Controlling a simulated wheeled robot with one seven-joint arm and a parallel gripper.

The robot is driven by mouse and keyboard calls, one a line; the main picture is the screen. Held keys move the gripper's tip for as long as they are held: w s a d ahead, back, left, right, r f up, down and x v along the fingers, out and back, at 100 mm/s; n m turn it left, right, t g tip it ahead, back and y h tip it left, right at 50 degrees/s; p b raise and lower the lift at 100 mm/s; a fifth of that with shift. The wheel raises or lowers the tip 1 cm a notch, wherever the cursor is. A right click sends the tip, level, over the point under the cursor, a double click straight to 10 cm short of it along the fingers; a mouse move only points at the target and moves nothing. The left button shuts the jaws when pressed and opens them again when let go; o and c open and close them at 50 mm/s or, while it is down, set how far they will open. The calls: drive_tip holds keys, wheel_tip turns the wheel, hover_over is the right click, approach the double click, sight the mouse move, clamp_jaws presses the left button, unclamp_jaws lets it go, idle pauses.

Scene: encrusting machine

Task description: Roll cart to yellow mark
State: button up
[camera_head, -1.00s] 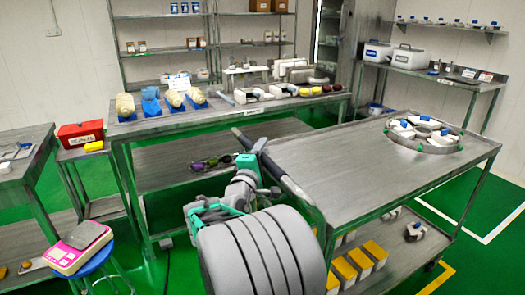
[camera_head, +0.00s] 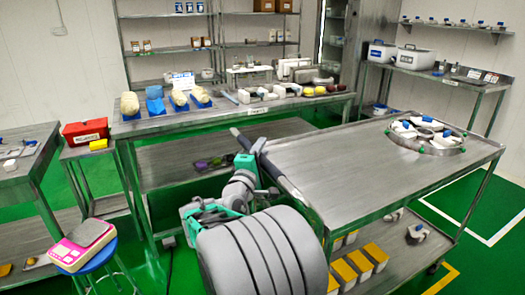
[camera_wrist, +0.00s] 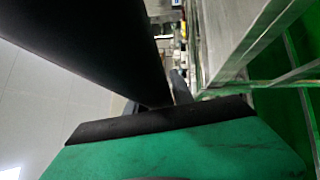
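The cart is a grey metal two-shelf trolley (camera_head: 370,175) on the right, with a dark push handle (camera_head: 285,182) along its left end. My gripper (camera_head: 246,160) is at this handle, its fingers around the bar. In the wrist view the dark bar (camera_wrist: 95,45) runs from the upper left down between the fingers, whose tips are partly hidden. The cart's top carries a ring-shaped metal part (camera_head: 425,135) with white and blue pieces. A yellow floor mark (camera_head: 443,281) shows as a corner line beside the cart's lower right, partly cut by the frame edge.
A long work table (camera_head: 230,112) with loaves and blocks stands behind the cart. A stool with a pink scale (camera_head: 82,246) is at lower left. A side bench (camera_head: 440,78) stands at the back right. Green floor with a white outline (camera_head: 490,241) is clear right of the cart.

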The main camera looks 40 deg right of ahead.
drive_tip(key=shift+o, duration=0.8)
drive_tip(key=shift+d, duration=0.2)
drive_tip(key=shift+o, duration=1.1)
drive_tip(key=v, duration=0.8)
